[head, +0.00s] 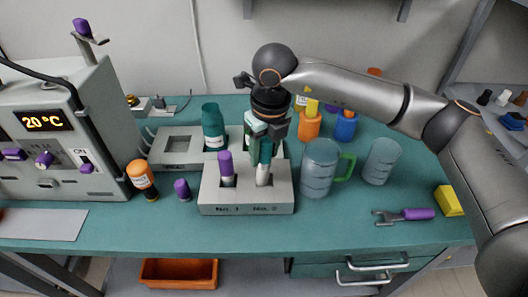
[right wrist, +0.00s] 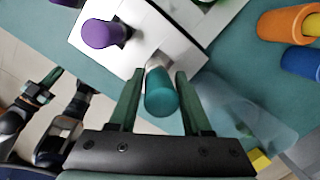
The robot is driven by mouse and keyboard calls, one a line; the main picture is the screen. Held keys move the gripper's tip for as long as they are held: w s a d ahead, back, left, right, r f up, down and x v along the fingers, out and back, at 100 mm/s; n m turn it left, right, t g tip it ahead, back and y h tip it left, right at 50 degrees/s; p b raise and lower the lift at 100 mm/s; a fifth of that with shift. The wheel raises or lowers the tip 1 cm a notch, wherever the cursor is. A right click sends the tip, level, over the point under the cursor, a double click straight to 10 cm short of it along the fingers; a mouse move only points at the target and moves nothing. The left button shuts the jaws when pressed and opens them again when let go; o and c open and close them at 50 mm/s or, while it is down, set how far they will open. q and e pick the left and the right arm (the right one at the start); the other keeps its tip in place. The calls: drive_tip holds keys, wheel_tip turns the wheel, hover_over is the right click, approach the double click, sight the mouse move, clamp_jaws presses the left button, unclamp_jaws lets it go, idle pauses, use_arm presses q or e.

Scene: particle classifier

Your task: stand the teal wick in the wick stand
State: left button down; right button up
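The wick stand (head: 245,201) is a pale grey block marked No. 1 and No. 2 near the table's front. The teal wick (head: 263,174), with a white stem and teal cap, stands upright in the No. 2 slot. Its cap (right wrist: 162,94) lies between my right fingers in the right wrist view. My right gripper (head: 267,150) points down over it, and narrow gaps show beside the cap, so it looks open. A purple-capped wick (head: 227,168) stands in the No. 1 slot; it also shows in the wrist view (right wrist: 103,33). My left gripper is not seen.
A glass beaker with a green handle (head: 319,168) stands close right of the stand. A purple cap (head: 182,189) and an orange bottle (head: 142,175) are left of it. A teal bottle (head: 212,127) is behind. The front strip of table is clear.

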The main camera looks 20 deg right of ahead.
drive_tip(key=shift+o, duration=0.7)
drive_tip(key=shift+w+d+f, duration=0.1)
drive_tip(key=shift+d+f, duration=0.1)
drive_tip(key=shift+f, duration=0.45)
drive_tip(key=shift+o, duration=1.1)
drive_tip(key=shift+r, duration=0.2)
drive_tip(key=r, duration=0.4)
drive_tip(key=s+r, duration=0.1)
drive_tip(key=r, duration=0.7)
drive_tip(key=shift+s+r, duration=0.15)
drive_tip(key=shift+s, duration=0.1)
